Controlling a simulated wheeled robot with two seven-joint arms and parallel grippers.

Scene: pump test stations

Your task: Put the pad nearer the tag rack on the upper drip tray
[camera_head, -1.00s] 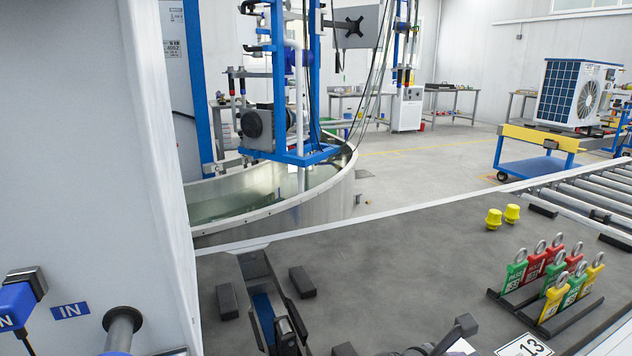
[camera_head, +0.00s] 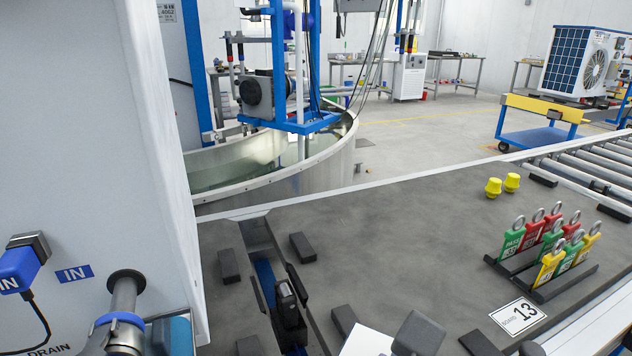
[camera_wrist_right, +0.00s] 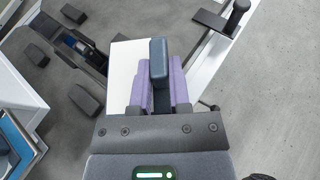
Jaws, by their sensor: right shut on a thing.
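The tag rack (camera_head: 548,288), with red, green and yellow tags, stands on the table at the right. A blue-topped, metal-edged part (camera_wrist_right: 16,140) shows at the lower left in the wrist view; I cannot tell whether it is a drip tray. My left gripper is not in view.
Black blocks (camera_head: 302,247) and a slotted fixture with a blue part (camera_head: 266,280) are on the dark table. Two yellow caps (camera_head: 502,185) stand near the rollers (camera_head: 590,175). A white panel with a pipe (camera_head: 124,300) stands at the left. The table's middle is clear.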

